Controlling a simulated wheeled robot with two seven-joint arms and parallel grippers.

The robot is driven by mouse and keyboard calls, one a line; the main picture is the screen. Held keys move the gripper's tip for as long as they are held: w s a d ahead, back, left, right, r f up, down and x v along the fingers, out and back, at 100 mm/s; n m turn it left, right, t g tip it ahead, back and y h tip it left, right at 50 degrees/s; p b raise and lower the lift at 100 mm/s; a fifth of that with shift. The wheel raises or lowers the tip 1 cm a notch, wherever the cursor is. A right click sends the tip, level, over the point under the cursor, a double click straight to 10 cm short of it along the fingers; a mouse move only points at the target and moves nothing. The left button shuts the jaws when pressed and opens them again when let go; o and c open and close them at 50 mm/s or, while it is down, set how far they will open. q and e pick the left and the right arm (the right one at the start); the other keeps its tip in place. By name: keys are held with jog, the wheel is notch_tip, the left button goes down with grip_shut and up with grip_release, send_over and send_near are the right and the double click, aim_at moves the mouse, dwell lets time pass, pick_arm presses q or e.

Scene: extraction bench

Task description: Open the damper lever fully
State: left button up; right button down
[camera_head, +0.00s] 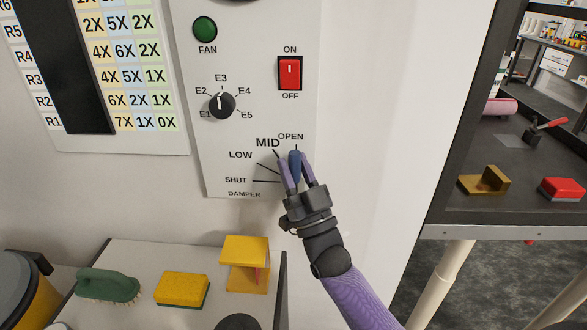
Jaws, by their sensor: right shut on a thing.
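The damper lever (295,159) is a blue handle at the lower right of the white control panel (227,150). Its scale reads SHUT, LOW, MID and OPEN, with DAMPER printed below. The lever points almost straight up, close to the OPEN mark. My right gripper (296,166) reaches up from below and is shut on the lever, with one purple finger on each side of it. The gripper hides the lever's lower part and pivot. My left gripper is not in view.
Above the lever are a red ON/OFF switch (290,73), a black selector knob (222,104) and a green FAN button (205,30). A shelf below left holds a green brush (108,284), a yellow sponge (182,288) and a yellow holder (245,262). A dark bench (520,205) stands right.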

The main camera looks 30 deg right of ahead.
jog(key=c, duration=0.7)
grip_release()
jog(key=shift+o, duration=1.7)
jog(key=b+v, duration=0.1)
jog(key=v, duration=0.9)
